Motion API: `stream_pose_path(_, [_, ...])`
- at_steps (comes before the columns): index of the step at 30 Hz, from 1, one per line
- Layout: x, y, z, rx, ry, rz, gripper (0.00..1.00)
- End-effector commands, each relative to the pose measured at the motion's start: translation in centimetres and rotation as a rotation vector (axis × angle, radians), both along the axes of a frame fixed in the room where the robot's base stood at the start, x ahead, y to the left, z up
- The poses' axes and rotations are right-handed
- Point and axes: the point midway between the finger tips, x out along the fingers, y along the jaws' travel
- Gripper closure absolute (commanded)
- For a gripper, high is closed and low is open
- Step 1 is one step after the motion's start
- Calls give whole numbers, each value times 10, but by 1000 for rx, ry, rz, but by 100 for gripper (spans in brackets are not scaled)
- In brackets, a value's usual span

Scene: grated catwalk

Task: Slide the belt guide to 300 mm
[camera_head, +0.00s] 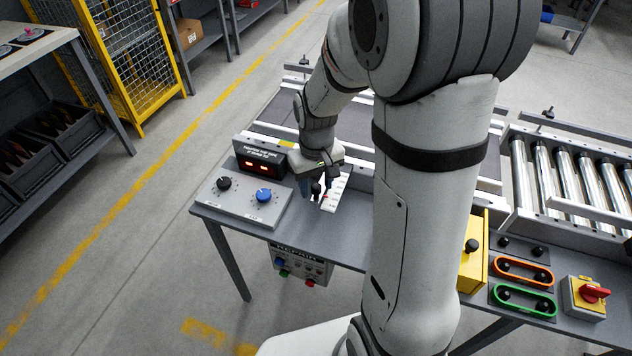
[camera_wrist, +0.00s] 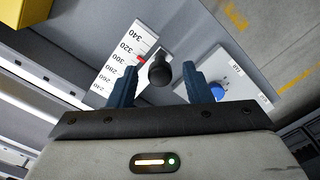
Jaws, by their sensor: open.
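The belt guide's black knob (camera_wrist: 159,73) stands between the two blue fingers of my gripper (camera_wrist: 160,80) in the wrist view. The fingers are open, with a gap on each side of the knob. In the head view my gripper (camera_head: 317,189) hangs over the table beside the white scale (camera_head: 337,193). In the wrist view the scale (camera_wrist: 112,80) carries numbers from about 240 to 340. A red pointer (camera_wrist: 141,59) beside the knob lies near the 320 mark; its exact reading is hard to tell.
A panel with a black knob and a blue knob (camera_head: 264,195) and a display with red digits (camera_head: 262,164) are left of my gripper. A yellow box (camera_head: 473,265), coloured handles and a red switch (camera_head: 594,293) are right. A roller conveyor (camera_head: 560,170) lies behind them.

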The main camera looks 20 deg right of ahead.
Motion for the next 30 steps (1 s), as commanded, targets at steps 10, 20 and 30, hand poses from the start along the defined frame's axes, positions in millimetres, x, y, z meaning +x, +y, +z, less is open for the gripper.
stream_pose_path(10, [0, 0, 0, 0, -1, 1, 79])
stream_pose_path(20, [0, 1, 1, 0, -1, 1, 100])
stream_pose_path(30, [11, -7, 1, 0, -2, 0, 100])
